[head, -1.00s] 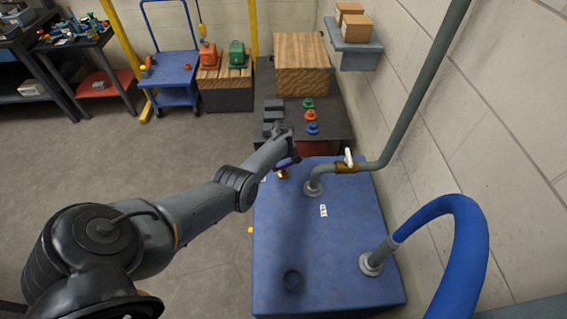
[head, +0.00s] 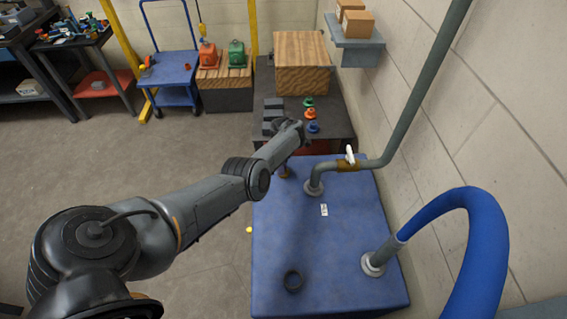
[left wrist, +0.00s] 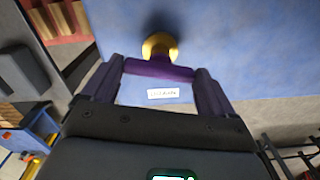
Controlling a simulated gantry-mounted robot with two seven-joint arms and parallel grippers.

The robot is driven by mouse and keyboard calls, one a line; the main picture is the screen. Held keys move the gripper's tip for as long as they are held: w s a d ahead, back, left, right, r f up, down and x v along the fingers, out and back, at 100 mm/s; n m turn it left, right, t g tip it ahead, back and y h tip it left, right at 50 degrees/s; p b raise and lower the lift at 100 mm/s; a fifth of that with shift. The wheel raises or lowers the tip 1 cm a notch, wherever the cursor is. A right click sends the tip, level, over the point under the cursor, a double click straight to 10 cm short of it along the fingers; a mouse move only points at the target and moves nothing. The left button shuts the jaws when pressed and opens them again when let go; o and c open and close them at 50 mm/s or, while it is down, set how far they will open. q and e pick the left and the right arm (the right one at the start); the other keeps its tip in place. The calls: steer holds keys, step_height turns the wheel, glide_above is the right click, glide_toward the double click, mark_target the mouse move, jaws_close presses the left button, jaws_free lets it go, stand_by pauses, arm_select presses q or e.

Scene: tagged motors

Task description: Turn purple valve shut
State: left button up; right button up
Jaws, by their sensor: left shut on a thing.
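The purple valve handle (left wrist: 158,69) lies crosswise between the fingers of my left gripper (left wrist: 160,73) in the left wrist view. The gripper is shut on it, with a finger at each end of the handle. A round brass valve body (left wrist: 159,46) sits just beyond the handle on the blue tank. In the head view my left gripper (head: 290,146) is at the tank's far left corner, above the brass body (head: 285,172). My arm hides the handle there. My right gripper is not in view.
Coloured knobs (head: 312,114) stand on the dark bench behind.

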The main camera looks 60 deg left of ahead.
arm_select(q)
steer(key=shift+f+n+b, duration=0.15)
steer(key=shift+n+b, duration=0.4)
steer(key=shift+n, duration=0.75)
steer(key=o, duration=0.8)
steer(key=shift+r, duration=0.6)
step_height(320, 180, up, 10)
steer(key=p, duration=0.4)
steer(key=shift+f, duration=0.15)
